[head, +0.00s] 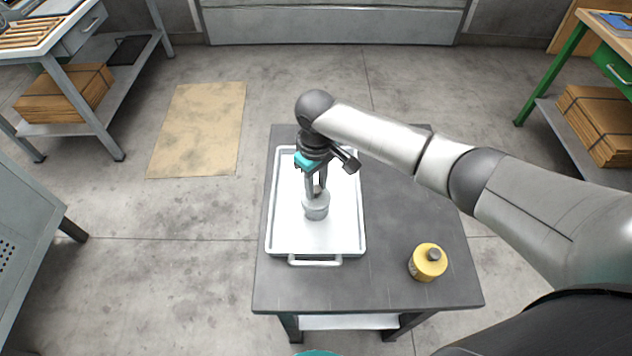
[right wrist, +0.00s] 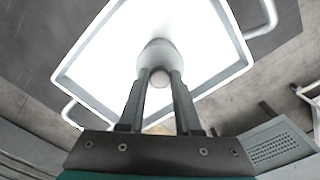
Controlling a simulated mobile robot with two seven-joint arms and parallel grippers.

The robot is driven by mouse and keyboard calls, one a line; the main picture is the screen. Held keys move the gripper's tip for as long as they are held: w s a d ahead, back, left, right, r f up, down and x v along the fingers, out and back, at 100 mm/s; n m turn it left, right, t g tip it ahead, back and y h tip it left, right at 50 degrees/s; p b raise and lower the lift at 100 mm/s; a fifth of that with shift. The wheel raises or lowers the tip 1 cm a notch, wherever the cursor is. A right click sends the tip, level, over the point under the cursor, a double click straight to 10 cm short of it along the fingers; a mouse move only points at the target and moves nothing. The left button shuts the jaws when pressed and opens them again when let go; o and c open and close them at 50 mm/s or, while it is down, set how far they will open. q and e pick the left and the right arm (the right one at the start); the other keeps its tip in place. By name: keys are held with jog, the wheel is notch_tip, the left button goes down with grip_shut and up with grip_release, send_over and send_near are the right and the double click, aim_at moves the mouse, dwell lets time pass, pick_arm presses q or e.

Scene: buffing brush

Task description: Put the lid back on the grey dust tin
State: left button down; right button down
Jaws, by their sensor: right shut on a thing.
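The grey dust tin (head: 316,211) stands upright in the white tray, below my right gripper (head: 317,188). The right gripper points down, its two fingers shut on a small rounded knob, which I take to be the lid's. In the right wrist view the knob (right wrist: 159,79) sits between the fingertips (right wrist: 159,74), with the grey tin body (right wrist: 157,52) just beyond it. The lid's rim cannot be told apart from the tin, so I cannot tell whether it touches or sits level. My left gripper is out of view.
The white tray (head: 290,240) with metal handles lies on the dark table (head: 385,285). A yellow container with a grey cap (head: 427,262) stands at the table's front right. The tabletop right of the tray is otherwise mostly clear. Benches with cardboard stacks stand at both sides.

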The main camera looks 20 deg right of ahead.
jog(key=shift+p, duration=0.35)
dwell(0.5)
jog(key=shift+f+p, duration=0.15)
jog(key=shift+p, duration=0.2)
dwell(0.9)
jog(key=shift+p, duration=0.4)
dwell(0.3)
jog(key=c, duration=0.5)
grip_release()
jog(key=shift+o, duration=0.2)
jog(key=o, duration=0.4)
